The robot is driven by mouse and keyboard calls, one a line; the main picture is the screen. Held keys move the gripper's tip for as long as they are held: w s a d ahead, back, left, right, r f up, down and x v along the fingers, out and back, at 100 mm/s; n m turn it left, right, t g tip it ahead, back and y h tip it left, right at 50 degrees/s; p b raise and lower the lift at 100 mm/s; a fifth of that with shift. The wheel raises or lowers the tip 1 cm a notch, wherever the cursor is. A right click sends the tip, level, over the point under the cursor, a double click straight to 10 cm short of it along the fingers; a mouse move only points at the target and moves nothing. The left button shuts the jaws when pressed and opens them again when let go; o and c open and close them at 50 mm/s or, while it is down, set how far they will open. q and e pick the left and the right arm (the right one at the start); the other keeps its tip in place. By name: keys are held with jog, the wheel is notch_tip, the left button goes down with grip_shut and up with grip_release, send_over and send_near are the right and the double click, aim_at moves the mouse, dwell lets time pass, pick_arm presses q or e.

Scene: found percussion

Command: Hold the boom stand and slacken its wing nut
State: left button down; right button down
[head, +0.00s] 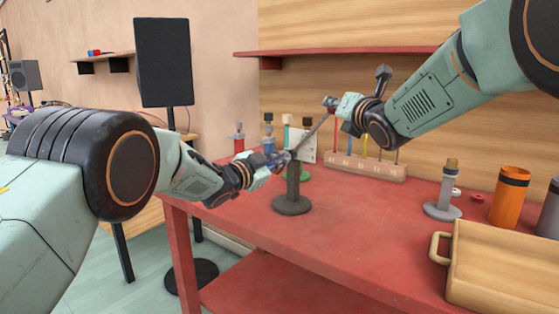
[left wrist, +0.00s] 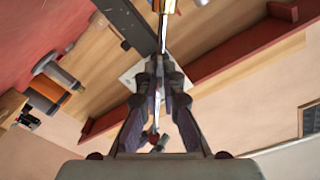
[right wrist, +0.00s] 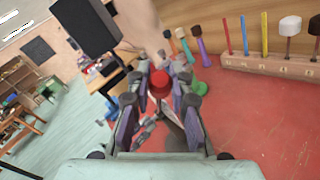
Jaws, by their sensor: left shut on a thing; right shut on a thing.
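The boom stand (head: 293,188) stands upright on the red table, with a round dark base, a short post and a thin boom slanting up to the right. My left gripper (head: 279,159) is shut at the top of its post, where the boom joins; the fingers hide the wing nut, so I cannot tell which part they hold. My left gripper's closed fingers also show in the left wrist view (left wrist: 159,75). My right gripper (head: 331,104) is shut on the boom's upper end. A red knob-like piece (right wrist: 160,82) shows between its fingers in the right wrist view.
A wooden rack (head: 365,166) with coloured sticks stands behind the stand. A grey stand (head: 443,205), an orange cylinder (head: 509,200) and a wooden tray with a handle (head: 508,267) are at the right. The table front between is clear. A black speaker (head: 164,62) stands behind left.

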pick_arm(q)
jog(key=shift+n, duration=1)
jog(key=c, duration=1.5)
grip_release()
jog(key=shift+s, duration=0.1)
jog(key=v, duration=1.1)
jog(key=shift+s+a, duration=0.25)
jog(key=shift+s, duration=0.05)
